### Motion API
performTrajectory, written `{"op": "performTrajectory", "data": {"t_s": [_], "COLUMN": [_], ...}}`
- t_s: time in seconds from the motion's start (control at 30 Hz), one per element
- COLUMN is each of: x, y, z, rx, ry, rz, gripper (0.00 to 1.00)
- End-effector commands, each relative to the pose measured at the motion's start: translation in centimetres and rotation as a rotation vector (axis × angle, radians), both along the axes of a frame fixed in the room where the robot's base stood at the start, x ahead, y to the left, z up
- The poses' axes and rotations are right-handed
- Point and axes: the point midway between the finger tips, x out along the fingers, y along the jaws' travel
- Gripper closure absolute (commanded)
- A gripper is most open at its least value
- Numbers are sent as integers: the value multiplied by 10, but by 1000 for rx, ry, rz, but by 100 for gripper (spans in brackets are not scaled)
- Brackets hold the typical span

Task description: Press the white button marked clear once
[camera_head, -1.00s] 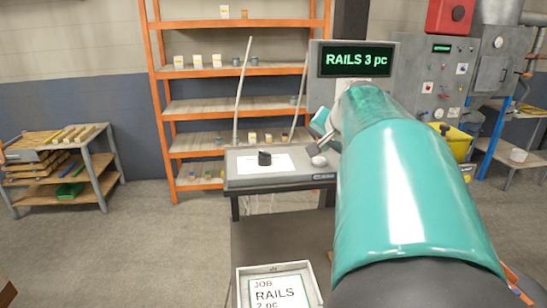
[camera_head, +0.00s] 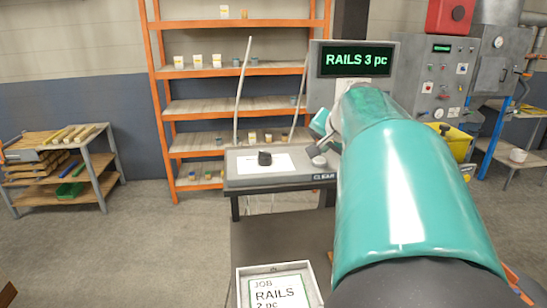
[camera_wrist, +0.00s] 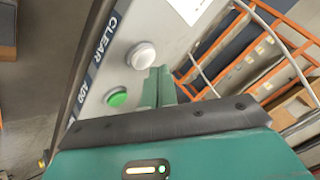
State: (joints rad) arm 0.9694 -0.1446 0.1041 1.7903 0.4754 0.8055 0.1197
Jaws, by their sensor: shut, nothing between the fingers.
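In the wrist view, the white button (camera_wrist: 141,55) stands on the grey console panel beside the printed word CLEAR (camera_wrist: 106,38). A green button (camera_wrist: 118,97) lies below it, beside the word ADD. My gripper (camera_wrist: 160,74) is shut and empty, its teal fingertips just right of the white button in the picture. I cannot tell the gap to the panel. In the head view the console (camera_head: 240,180) shows its CLEAR label, and my teal arm covers its right part. My fingertips are not clear there. The display (camera_head: 356,61) reads RAILS 3 pc.
A job card (camera_head: 278,292) reading RAILS 2 pc lies in a tray in front. A dark round object (camera_head: 264,158) sits on a white sheet on the console. An orange shelf rack (camera_head: 240,108) stands behind. Open floor lies to the left.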

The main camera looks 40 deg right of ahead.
Motion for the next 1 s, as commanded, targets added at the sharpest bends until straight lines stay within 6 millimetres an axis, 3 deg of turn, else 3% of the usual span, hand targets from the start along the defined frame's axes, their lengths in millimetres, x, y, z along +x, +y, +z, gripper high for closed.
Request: {"op": "performTrajectory", "data": {"t_s": [1.0], "x": [0], "y": [0], "z": [-11], "rx": [0], "ry": [0], "rz": [0], "gripper": [100]}}
